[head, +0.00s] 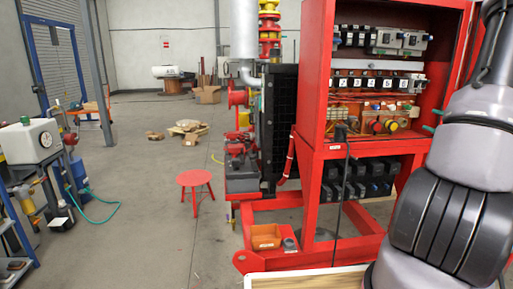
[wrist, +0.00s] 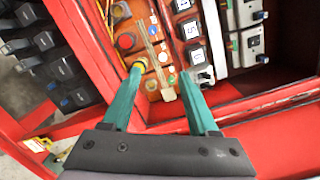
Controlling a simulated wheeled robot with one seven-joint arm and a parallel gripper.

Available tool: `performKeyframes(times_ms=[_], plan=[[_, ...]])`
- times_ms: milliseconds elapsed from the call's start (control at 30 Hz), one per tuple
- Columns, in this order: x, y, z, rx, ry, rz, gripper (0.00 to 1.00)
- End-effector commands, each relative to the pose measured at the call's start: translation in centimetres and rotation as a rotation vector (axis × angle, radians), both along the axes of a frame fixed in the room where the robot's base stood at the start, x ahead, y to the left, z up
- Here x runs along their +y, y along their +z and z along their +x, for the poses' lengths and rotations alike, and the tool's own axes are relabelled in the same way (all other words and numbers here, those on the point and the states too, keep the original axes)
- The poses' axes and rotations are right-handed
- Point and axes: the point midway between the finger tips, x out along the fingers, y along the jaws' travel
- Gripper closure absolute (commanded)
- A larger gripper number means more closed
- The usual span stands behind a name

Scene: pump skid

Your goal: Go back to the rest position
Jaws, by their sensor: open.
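My gripper (wrist: 162,72) shows in the wrist view as two teal fingers on a dark bracket. The fingers stand apart with a clear gap and nothing gripped between them. They point at the panel of round buttons (wrist: 126,41) inside the red cabinet (wrist: 262,104). The left fingertip looks close to a yellow-ringed button; I cannot tell whether it touches. In the head view my grey arm fills the right side, in front of the red cabinet (head: 313,95), and teal fingertips show at the cabinet's right edge.
The cabinet holds rows of numbered modules (head: 375,82) and dark breakers (head: 360,180). Its red frame is close around the gripper.

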Motion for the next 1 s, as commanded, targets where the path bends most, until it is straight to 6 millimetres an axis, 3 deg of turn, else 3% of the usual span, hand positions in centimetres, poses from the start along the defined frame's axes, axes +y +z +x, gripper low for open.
performKeyframes(times_ms=[167,367,567,700,800,900,1000], plan=[[3.2,1.3,0.8,0.025,0.087,-0.011,0.40],[9.0,3.1,1.5,0.080,0.244,-0.040,0.40],[18.2,5.4,0.8,0.185,0.480,-0.122,0.40],[26.7,6.8,-2.2,0.315,0.695,-0.268,0.40],[31.5,7.1,-5.3,0.412,0.816,-0.413,0.40],[34.8,7.2,-8.7,0.493,0.895,-0.583,0.40],[36.8,7.3,-11.7,0.550,0.928,-0.771,0.40]])
